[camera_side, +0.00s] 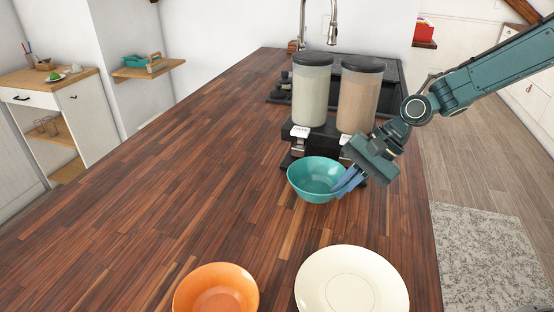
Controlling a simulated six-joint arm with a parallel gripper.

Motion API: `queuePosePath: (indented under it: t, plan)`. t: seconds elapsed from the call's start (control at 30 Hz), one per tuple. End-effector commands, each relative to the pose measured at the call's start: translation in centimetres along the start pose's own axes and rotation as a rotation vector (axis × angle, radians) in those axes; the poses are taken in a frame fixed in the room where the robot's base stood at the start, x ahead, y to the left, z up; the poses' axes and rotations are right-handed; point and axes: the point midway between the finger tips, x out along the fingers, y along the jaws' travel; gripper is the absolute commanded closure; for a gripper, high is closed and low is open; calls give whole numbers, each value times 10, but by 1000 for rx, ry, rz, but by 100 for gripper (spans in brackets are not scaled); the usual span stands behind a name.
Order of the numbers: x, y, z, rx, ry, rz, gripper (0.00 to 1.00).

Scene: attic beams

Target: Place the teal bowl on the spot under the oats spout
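The teal bowl (312,180) is upright, just in front of the dispenser's left side. I cannot tell whether its base touches the counter. My gripper (347,183) reaches in from the right, with its blue fingers at the bowl's right rim. The fingers overlap the rim in this view, and I cannot tell whether they are closed on it. The left spout (299,132) has a white label that seems to read oats, and it is behind the bowl's far rim. The spot under this spout is mostly hidden by the bowl.
The dispenser has a pale-filled left canister (311,92) and a tan-filled right canister (358,98). An orange bowl (217,290) and a cream plate (351,285) are at the front of the wooden counter (150,190). The counter's left side is clear. A sink and faucet (332,30) are behind.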

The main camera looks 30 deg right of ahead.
Motion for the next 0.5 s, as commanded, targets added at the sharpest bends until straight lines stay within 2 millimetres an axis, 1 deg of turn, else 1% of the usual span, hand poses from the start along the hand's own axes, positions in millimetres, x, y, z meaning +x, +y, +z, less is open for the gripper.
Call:
queuePosePath:
  t: [0.3,0.5]
  plan:
    - [27,17,-11,1,-1,2,100]
    - [32,20,-13,0,0,-1,100]
